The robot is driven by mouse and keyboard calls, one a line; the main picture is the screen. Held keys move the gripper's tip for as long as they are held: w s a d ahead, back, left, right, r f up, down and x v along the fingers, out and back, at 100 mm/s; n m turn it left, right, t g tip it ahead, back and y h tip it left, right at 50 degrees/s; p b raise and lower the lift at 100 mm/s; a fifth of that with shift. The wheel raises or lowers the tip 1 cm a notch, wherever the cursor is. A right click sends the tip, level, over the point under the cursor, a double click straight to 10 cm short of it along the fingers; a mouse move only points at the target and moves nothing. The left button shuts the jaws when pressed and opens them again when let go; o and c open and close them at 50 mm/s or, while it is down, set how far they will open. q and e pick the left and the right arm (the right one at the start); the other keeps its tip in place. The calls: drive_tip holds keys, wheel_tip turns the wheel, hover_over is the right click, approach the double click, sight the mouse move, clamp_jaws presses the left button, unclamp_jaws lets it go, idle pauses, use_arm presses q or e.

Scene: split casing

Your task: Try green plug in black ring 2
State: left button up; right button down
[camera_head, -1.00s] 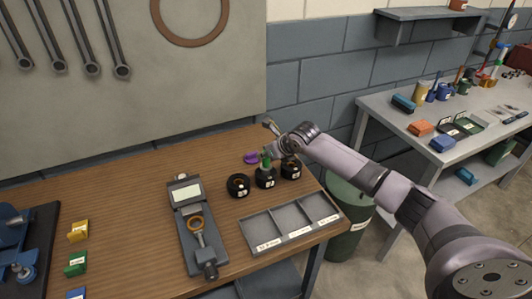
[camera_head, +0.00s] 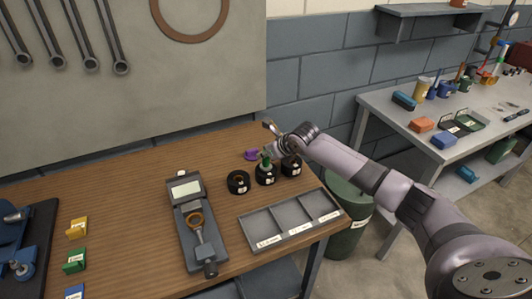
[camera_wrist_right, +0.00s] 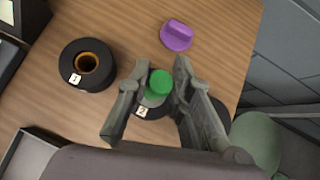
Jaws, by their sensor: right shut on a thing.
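The green plug (camera_head: 266,160) stands upright at black ring 2 (camera_head: 265,177), the middle of three black rings on the wooden table. My right gripper (camera_head: 272,153) is shut on the plug from above. In the right wrist view the plug's green top (camera_wrist_right: 160,82) shows between the two fingers of the right gripper (camera_wrist_right: 155,90). Ring 2 (camera_wrist_right: 148,113) lies under the plug, partly hidden by plug and fingers. How deep the plug sits in the ring I cannot tell. My left gripper is not in view.
Ring 1 (camera_head: 238,183) is left of ring 2, and another black ring (camera_head: 291,166) is close on its right. A purple plug (camera_head: 251,154) lies behind. A grey three-compartment tray (camera_head: 257,239) and a gauge with a display (camera_head: 186,190) are in front and left.

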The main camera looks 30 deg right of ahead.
drive_tip(key=shift+s+f, duration=0.1)
drive_tip(key=shift+f, duration=0.4)
idle(0.9)
drive_tip(key=shift+r, duration=0.25)
drive_tip(key=shift+r+p, duration=1.5)
drive_tip(key=shift+r, duration=0.5)
drive_tip(key=shift+r, duration=0.2)
drive_tip(key=shift+r+p, duration=1.8)
drive_tip(key=shift+r, duration=0.15)
